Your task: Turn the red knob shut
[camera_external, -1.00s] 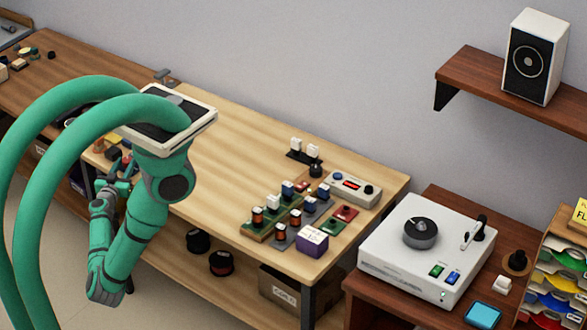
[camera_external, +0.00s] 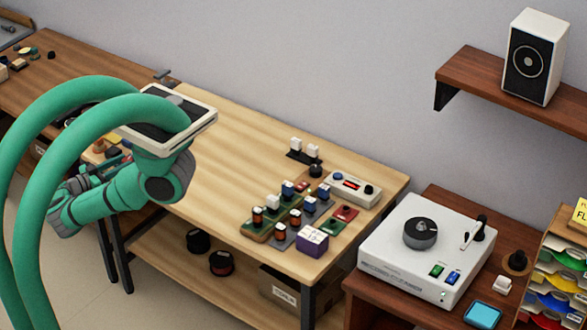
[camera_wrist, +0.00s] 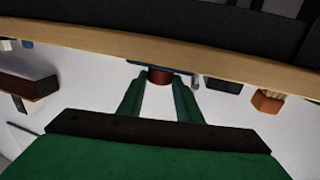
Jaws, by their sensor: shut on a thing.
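In the wrist view, my gripper (camera_wrist: 160,97) has its two green fingers on either side of a short dark red round part (camera_wrist: 158,76), which looks like the red knob. The fingers are shut on it, close below a pale wooden edge. The red part is mostly hidden, and its turn angle cannot be read. In the external view my arm reaches to the left end of the pale bench, and the fingers and red knob cannot be made out there.
A white turntable (camera_external: 405,268) stands farther right.

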